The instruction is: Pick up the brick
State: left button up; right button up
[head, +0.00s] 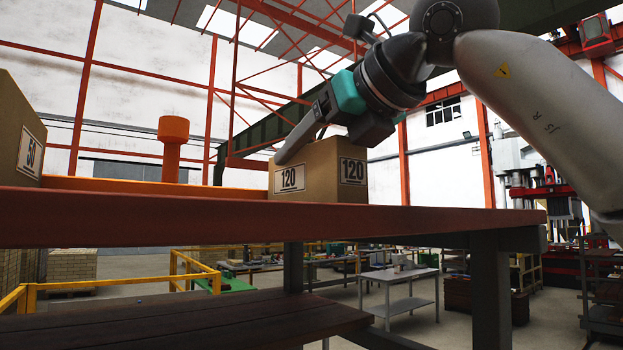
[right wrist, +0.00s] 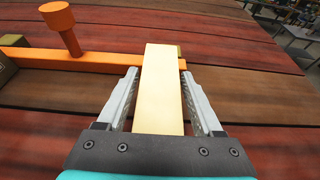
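The brick (head: 318,172) is a tan block marked 120, standing on the red-brown tabletop near the middle of the head view. My right gripper (head: 283,160) comes down tilted from the upper right, with a finger across the brick's upper left edge. In the right wrist view the brick (right wrist: 160,85) shows as a long pale yellow face between the two grey fingers (right wrist: 160,75). The fingers stand apart, one on each side, with a narrow gap seen at the left; contact at the right fingertip is unclear. The brick's underside is hidden. My left gripper is not in view.
An orange bar (head: 110,185) lies on the plank table (head: 150,218) beside the brick, with an orange post (head: 173,140) rising from it. Another tan block (head: 18,130) marked 50 stands at the far left. Bare planks lie right of the brick in the wrist view.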

jog(key=c, duration=0.9)
jog(key=shift+r, duration=0.15)
jog(key=shift+r, duration=0.1)
